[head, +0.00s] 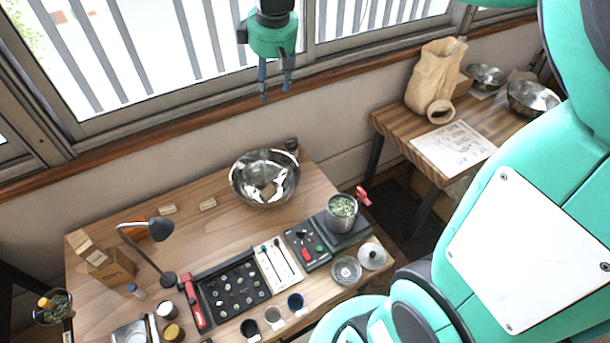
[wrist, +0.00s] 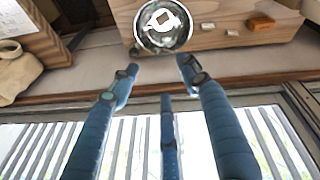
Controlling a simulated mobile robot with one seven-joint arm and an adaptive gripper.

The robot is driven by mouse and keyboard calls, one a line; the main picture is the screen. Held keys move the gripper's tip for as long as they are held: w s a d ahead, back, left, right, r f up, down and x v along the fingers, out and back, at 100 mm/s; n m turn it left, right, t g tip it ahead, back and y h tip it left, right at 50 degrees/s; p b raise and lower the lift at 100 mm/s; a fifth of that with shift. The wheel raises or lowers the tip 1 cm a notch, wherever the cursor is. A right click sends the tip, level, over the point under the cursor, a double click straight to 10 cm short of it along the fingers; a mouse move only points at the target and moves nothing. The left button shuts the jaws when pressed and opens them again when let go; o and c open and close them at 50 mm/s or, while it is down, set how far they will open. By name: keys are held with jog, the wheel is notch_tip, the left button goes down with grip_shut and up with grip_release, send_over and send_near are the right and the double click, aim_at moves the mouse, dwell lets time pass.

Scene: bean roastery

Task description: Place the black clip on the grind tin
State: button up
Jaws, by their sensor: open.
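My gripper (head: 276,92) is open and empty, high in front of the window and well away from the table's small items. In the wrist view its blue fingers (wrist: 158,72) are spread, with nothing between them. A small dark tray (head: 318,262) on the near table holds a few small pieces, black, red and green. A black piece (head: 302,236) there looks like the black clip, but it is too small to be sure. A metal tin (head: 342,222) with greenish contents, likely the grind tin, stands upright on a dark base right of that tray. The wrist view shows neither clearly.
A shiny bowl (head: 265,178) stands at the table's back and shows in the wrist view (wrist: 163,26). A second table (head: 400,125) holds a paper bag (head: 433,78).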

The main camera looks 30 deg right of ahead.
jog(key=s+a+f+m+t, duration=0.1)
jog(key=s+a+m, duration=0.2)
jog(key=s, duration=1.1)
jog(key=s+a+f+m+t, duration=0.1)
jog(key=s+a+m, duration=0.3)
jog(key=s, duration=1)
jog(key=shift+s+f, duration=0.25)
jog(key=shift+f, duration=0.2)
notch_tip(320, 180, down, 6)
jog(key=b, duration=0.6)
